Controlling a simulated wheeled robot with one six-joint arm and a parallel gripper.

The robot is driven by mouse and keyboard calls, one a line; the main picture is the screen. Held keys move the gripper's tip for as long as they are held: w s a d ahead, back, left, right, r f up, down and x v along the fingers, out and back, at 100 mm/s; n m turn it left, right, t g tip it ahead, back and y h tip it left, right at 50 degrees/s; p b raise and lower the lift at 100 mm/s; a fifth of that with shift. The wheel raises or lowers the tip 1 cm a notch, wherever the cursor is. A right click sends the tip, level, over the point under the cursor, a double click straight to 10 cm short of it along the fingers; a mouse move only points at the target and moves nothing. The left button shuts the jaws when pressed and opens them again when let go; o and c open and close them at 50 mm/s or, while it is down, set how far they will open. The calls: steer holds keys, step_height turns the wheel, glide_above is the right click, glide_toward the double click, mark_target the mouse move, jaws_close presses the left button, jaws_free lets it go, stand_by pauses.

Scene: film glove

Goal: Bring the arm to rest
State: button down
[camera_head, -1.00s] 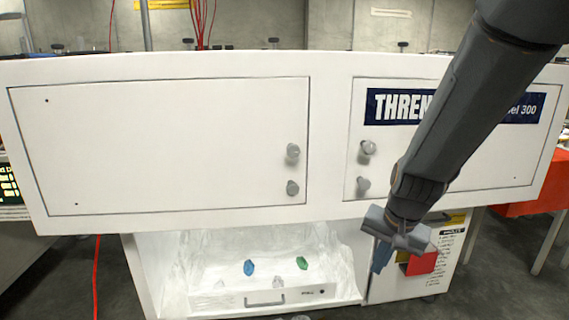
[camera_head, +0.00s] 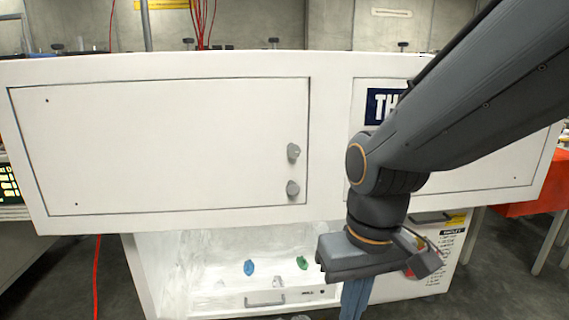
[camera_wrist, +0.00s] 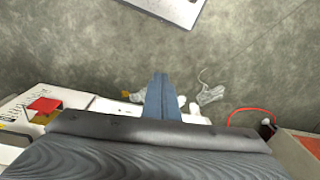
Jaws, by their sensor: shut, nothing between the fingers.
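My gripper (camera_head: 354,300) hangs pointing down in front of the right part of the white cabinet. Its blue fingers are together with nothing between them. In the wrist view the shut fingers (camera_wrist: 162,98) stand over the grey floor. My arm crosses the head view from the upper right and hides much of the blue sign and the right door's knobs.
The white cabinet (camera_head: 180,150) has a left door with two knobs. Below it, an open drawer (camera_head: 220,303) lined with plastic holds a blue object (camera_head: 249,267) and a green object (camera_head: 302,262). An orange table (camera_head: 530,207) stands right. Crumpled pale items (camera_wrist: 210,94) lie on the floor.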

steer(key=s+d+r+m+p, duration=0.1)
steer(key=d+r+p, duration=0.7)
steer(key=p, duration=1.1)
step_height(320, 180, up, 4)
steer(key=shift+s+d+f+m+h, duration=0.15)
steer(key=shift+s+d+m+h, duration=0.2)
steer(key=shift+m, duration=0.55)
